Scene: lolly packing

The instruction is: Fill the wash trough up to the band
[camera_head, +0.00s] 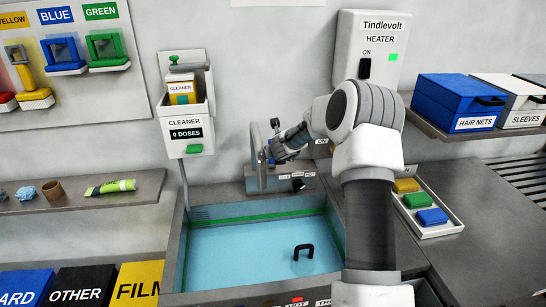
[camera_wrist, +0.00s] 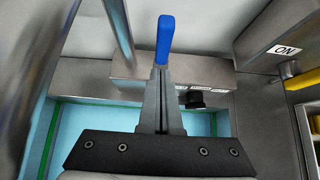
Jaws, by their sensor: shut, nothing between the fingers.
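The wash trough (camera_head: 181,250) holds pale blue water or has a pale blue inside; I cannot tell its exact level. A green band (camera_head: 262,218) runs along its inner walls. A black loop handle (camera_head: 303,252) stands in the trough. The grey tap (camera_head: 258,160) rises behind it, with a black knob (camera_head: 298,183) on its labelled base; the knob also shows in the wrist view (camera_wrist: 193,99). My gripper (camera_head: 272,154) is shut and empty beside the tap. In the wrist view a blue lever (camera_wrist: 165,38) stands right past my fingertips (camera_wrist: 162,72); I cannot tell whether they touch.
A cleaner dispenser (camera_head: 186,125) reading 0 doses hangs on the wall at left. The heater (camera_head: 378,50) with a green light is at upper right. A tray (camera_head: 452,228) of coloured blocks sits right of the trough. A shelf (camera_head: 130,195) with small items is at left.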

